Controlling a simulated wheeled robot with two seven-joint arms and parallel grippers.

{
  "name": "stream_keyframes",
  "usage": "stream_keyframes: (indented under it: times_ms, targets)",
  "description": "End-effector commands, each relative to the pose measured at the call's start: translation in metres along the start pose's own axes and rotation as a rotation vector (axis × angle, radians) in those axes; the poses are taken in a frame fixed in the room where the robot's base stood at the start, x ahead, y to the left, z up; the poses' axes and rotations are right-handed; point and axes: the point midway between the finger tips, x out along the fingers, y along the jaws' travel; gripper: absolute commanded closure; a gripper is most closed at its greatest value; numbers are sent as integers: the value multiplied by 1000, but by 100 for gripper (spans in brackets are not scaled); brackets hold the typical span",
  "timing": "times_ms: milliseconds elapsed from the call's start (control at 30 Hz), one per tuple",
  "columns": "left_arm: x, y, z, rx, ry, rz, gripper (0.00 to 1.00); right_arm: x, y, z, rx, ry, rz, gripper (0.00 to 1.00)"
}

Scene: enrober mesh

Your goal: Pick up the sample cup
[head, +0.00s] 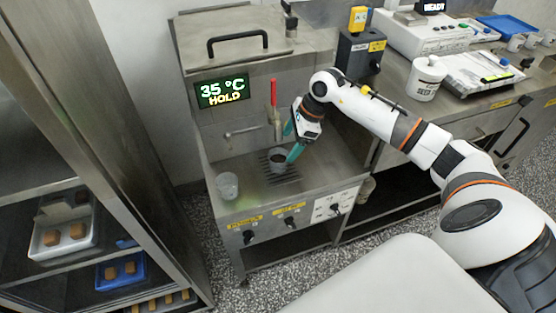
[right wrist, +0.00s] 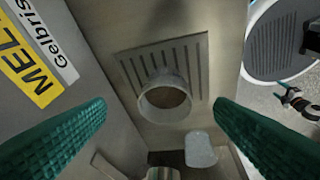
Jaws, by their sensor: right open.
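The sample cup (head: 280,165), a small pale cup with dark brown contents, stands upright on the slotted drip grate below the tap. In the right wrist view the cup (right wrist: 166,102) lies between the two fingers, farther off than their tips. My right gripper (head: 291,141) is open, with teal fingers, and reaches in from the upper right. Its lower finger overlaps the right side of the cup in the head view; I cannot tell whether it touches. My left gripper is out of view.
A clear empty cup (head: 227,186) stands left of the grate (head: 263,163). A red-handled tap (head: 274,95) and a steel panel with a 35 °C HOLD display (head: 222,91) rise behind. A rack (head: 110,160) with trays stands at left.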

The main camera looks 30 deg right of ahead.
Motion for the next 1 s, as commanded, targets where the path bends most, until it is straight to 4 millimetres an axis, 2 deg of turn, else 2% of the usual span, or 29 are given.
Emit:
stream_keyframes:
  times_ms: [267,500,800,867,1000]
  targets:
    - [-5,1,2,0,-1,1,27,24,-4,0,2,2,-4,23]
    - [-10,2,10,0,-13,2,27,58,-7,1,2,2,-2,23]
    - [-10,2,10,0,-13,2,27,64,-7,2,1,1,0,23]
    - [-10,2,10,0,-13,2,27,63,-7,2,1,1,0,31]
    - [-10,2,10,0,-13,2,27,63,-7,2,1,1,0,54]
